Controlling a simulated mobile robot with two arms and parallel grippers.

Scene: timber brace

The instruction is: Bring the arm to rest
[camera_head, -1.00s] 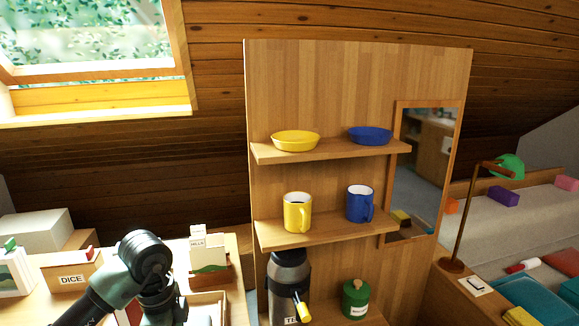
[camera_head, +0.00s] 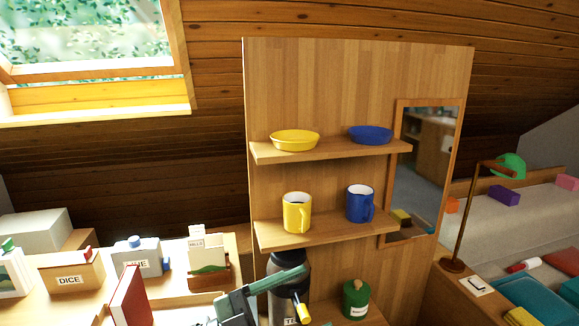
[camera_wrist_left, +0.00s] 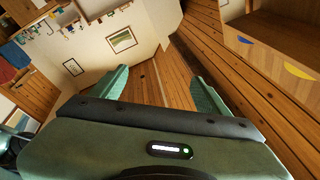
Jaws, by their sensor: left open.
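My left gripper (camera_head: 262,290) shows at the bottom of the head view, in front of the lower left part of the wooden shelf unit (camera_head: 340,75). It partly covers the dark flask (camera_head: 291,268) there; I cannot tell if they touch. In the left wrist view its two green fingers (camera_wrist_left: 160,86) stand wide apart with nothing between them. That view looks past them to a wood-panelled surface, a pale wall and framed pictures (camera_wrist_left: 123,40). My right gripper is in neither view.
The shelves hold a yellow bowl (camera_head: 295,140), blue bowl (camera_head: 370,135), yellow mug (camera_head: 297,213), blue mug (camera_head: 360,204) and green canister (camera_head: 355,299). A desk at left carries boxes and a red book (camera_head: 131,298). A lamp (camera_head: 462,220) stands at right.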

